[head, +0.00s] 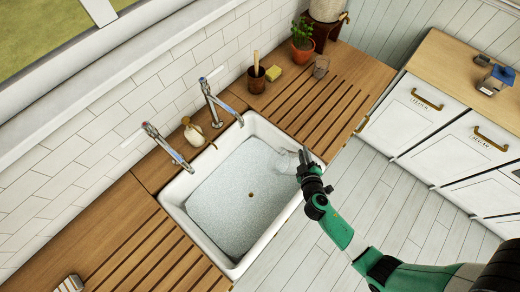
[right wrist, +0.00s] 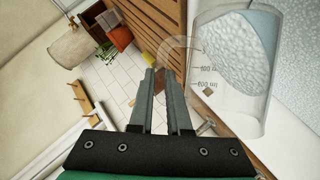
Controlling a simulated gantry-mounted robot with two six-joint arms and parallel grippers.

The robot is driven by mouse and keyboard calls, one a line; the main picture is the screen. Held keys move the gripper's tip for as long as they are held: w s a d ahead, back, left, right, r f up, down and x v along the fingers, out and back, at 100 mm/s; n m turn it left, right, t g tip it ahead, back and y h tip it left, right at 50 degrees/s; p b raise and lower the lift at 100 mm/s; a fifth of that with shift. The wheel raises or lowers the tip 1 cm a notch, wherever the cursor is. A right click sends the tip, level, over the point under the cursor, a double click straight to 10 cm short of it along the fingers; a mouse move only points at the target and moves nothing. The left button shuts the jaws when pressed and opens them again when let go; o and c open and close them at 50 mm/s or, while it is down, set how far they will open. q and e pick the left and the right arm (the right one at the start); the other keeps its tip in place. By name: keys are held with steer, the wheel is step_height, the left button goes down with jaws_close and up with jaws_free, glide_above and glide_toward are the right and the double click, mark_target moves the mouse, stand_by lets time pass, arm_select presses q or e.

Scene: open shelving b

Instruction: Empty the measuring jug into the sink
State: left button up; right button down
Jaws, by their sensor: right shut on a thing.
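The clear measuring jug (head: 286,163) is held over the right side of the white sink (head: 178,190), close to the rim. In the right wrist view the jug (right wrist: 235,95) shows its volume marks upside down and its curved handle (right wrist: 178,42). My right gripper (head: 304,160) is shut on the handle; its fingers also show in the right wrist view (right wrist: 165,75). The sink has a grey speckled floor and a small drain (head: 250,195). A pale grainy patch shows through the jug; I cannot tell whether it is contents or the sink floor. My left gripper is not in view.
Two taps (head: 212,95) (head: 163,143) and a soap bottle (head: 193,131) stand behind the sink. A brush pot (head: 256,82), a sponge (head: 273,73), a glass (head: 321,67) and a potted plant (head: 302,38) stand on the counter. Slatted wood flanks the sink.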

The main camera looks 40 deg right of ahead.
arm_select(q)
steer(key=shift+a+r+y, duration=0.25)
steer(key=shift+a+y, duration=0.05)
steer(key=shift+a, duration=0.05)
arm_select(e)
steer(key=shift+w+a+r+n+h, duration=0.15)
steer(key=shift+a+r+n+h, duration=0.05)
steer(key=shift+r, duration=0.2)
steer(key=shift+w+a+r+n+h, duration=0.1)
steer(key=shift+a+r+n+h, duration=0.1)
steer(key=shift+r, duration=0.2)
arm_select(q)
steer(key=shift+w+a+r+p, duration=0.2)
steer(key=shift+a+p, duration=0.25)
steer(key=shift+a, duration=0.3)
arm_select(e)
steer(key=shift+w+a+r+n+g+h, duration=0.15)
steer(key=shift+w+a+r+n+h, duration=0.2)
steer(key=shift+a+r+n, duration=0.15)
steer(key=shift+w+a+r+n+g+h, duration=0.15)
steer(key=shift+w+a+r+n+h, duration=0.2)
steer(key=shift+a+r, duration=0.25)
stand_by(1.8)
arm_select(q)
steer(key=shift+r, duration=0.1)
arm_select(e)
steer(key=shift+r, duration=0.1)
arm_select(q)
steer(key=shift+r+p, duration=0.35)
steer(key=shift+p, duration=0.1)
